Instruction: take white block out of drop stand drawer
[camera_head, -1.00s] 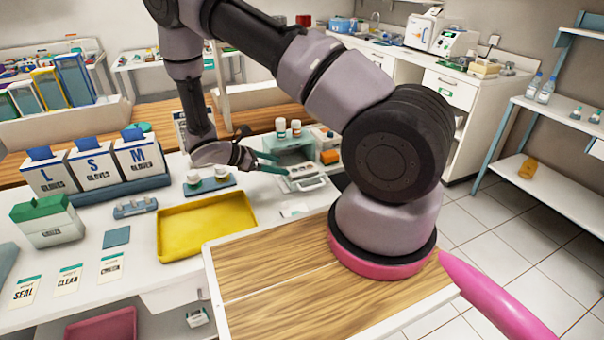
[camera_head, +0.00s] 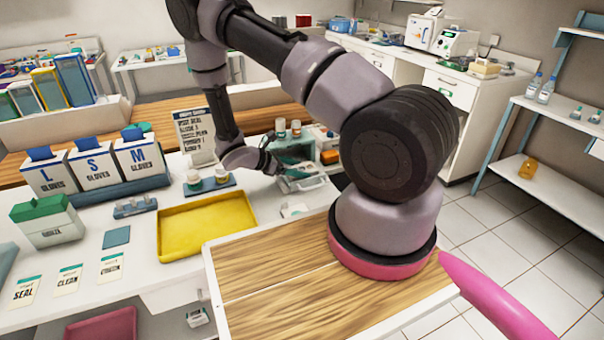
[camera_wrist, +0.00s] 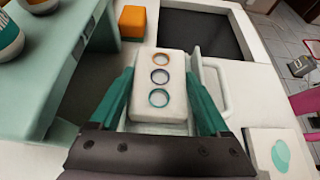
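The white block (camera_wrist: 158,95) bears three rings on top, coloured orange, purple and teal. In the wrist view it sits in the open drawer (camera_wrist: 212,84) of the drop stand (camera_wrist: 45,100). My gripper (camera_wrist: 160,72) has its teal fingers on either side of the block, one left and one right. The fingers look open, with the block between them; any contact is hard to see. In the head view my gripper (camera_head: 284,168) is at the front of the drop stand (camera_head: 293,150), and it mostly hides the block.
A dark square recess (camera_wrist: 205,30) is beyond the drawer. A white pad with a teal disc (camera_wrist: 280,150) lies at right. A yellow tray (camera_head: 207,226) and two bottles on a blue base (camera_head: 210,186) are left of my arm.

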